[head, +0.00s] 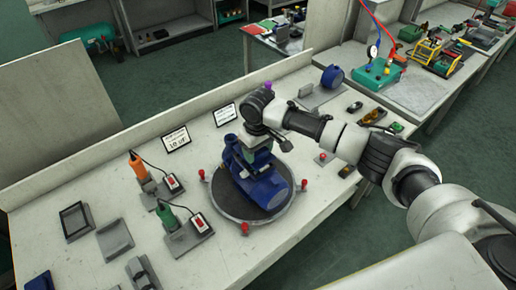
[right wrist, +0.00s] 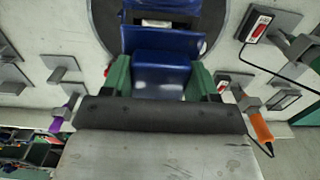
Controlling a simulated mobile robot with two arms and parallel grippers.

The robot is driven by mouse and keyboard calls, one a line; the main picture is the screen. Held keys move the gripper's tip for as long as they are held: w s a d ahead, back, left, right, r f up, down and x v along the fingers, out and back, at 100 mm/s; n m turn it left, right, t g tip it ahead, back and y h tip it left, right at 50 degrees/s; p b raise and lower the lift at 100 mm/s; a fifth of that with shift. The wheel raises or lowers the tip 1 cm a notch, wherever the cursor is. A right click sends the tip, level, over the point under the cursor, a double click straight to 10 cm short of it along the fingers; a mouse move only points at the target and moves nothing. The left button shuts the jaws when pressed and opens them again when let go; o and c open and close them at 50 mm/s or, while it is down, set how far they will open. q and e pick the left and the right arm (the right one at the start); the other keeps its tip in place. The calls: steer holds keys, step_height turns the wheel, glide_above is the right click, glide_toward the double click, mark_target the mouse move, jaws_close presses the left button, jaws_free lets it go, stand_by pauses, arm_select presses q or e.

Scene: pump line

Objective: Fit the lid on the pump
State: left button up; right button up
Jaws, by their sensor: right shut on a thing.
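The blue pump (head: 268,192) lies on a round dark turntable (head: 244,210) on the workbench. My right gripper (head: 260,158) is over the pump, pointing down. In the right wrist view its green fingers (right wrist: 160,78) are shut on a blue block-shaped part (right wrist: 158,62), which looks like the lid. More blue of the pump (right wrist: 160,17) shows just beyond the lid. I cannot tell whether lid and pump touch, because the gripper and arm hide the contact. My left gripper is not in view.
Red knobs (head: 244,228) ring the turntable. An orange tool (head: 137,166) and a green tool (head: 167,216) stand in holders to the left, with cables. Two label cards (head: 176,139) stand behind.

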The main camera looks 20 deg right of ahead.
steer(key=shift+f+b, duration=0.5)
steer(key=shift+f, duration=0.85)
stand_by(0.4)
steer(key=o, duration=1)
step_height(320, 180, up, 6)
steer(key=p, duration=0.7)
